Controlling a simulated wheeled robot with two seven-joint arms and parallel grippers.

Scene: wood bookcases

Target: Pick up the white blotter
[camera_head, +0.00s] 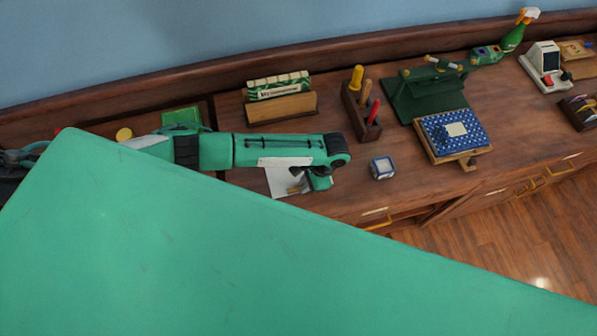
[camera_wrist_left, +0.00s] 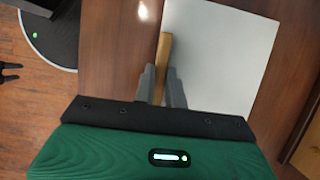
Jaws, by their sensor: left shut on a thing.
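The white blotter (camera_wrist_left: 222,45) is a flat white sheet with a wooden strip (camera_wrist_left: 163,60) along its left edge in the left wrist view. My left gripper (camera_wrist_left: 160,82) has its two grey fingers on either side of that strip and is shut on it. In the head view the blotter (camera_head: 279,179) shows partly beneath my left gripper (camera_head: 299,184), near the front edge of the wooden top. My arm hides part of it there. I cannot tell whether it touches the surface. My right gripper is not in view.
A small blue-and-white cube (camera_head: 382,167) stands to the right of the blotter. Behind are a wooden letter holder (camera_head: 281,107) and a tool block (camera_head: 357,115). A blue patterned box (camera_head: 437,137) and a dark green stand (camera_head: 425,95) are farther right.

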